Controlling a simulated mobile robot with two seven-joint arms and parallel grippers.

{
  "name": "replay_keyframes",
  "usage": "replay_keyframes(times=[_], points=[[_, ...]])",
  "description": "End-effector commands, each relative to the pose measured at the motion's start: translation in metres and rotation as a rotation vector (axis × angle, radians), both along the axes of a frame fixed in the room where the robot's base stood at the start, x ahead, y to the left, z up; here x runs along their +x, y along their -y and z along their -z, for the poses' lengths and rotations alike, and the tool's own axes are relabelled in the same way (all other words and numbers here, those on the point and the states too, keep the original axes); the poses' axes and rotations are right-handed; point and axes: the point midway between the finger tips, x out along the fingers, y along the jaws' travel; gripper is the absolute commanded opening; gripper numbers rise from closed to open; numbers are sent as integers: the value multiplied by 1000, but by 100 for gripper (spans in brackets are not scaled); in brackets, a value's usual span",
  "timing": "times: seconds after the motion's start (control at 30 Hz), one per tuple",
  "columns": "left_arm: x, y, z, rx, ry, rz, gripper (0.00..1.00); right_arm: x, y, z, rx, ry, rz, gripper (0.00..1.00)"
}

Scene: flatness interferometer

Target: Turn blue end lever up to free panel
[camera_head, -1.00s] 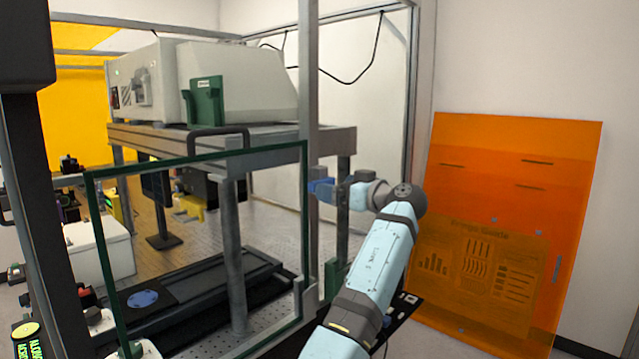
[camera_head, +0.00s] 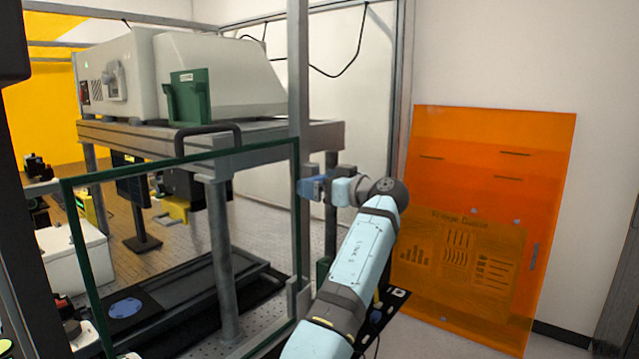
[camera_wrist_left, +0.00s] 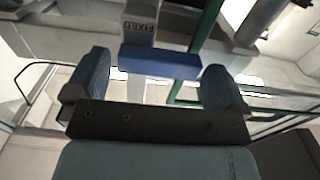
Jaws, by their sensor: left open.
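The blue lever (camera_wrist_left: 160,62) is a short bar lying crosswise on a grey post marked FIXED in the left wrist view. My left gripper (camera_head: 316,187) is at the frame post in the head view. It is open, with its blue-padded fingers (camera_wrist_left: 155,88) on either side of the lever's ends. A gap shows at each side, and I cannot tell whether anything touches. The clear green-edged panel (camera_head: 182,160) stands upright left of the gripper and has a dark handle on top. My right gripper is out of view.
A grey upright post (camera_head: 298,80) stands close beside my left gripper. A white instrument with a green bracket (camera_head: 188,97) sits on the bench shelf behind the panel. An orange sheet (camera_head: 480,230) leans on the wall at the right.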

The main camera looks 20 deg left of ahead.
Motion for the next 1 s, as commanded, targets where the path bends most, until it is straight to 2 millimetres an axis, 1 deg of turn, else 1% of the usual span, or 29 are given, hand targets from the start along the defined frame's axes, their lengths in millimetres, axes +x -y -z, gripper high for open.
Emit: replay_keyframes(times=[0.07,0.1,0.27,0.3,0.53,0.67,0.87,1.0], points=[[0,0,0,0,0,0,100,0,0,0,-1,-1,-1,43],[0,0,0,0,0,0,98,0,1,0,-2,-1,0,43],[0,0,0,0,0,0,61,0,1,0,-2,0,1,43],[0,0,0,0,0,0,59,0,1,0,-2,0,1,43],[0,0,-1,5,-15,0,59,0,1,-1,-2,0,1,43],[0,0,-3,21,-54,0,59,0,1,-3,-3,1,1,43],[1,-1,-7,63,-171,-1,59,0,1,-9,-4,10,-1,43],[2,-1,-10,106,-287,-2,59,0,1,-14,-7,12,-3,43]])
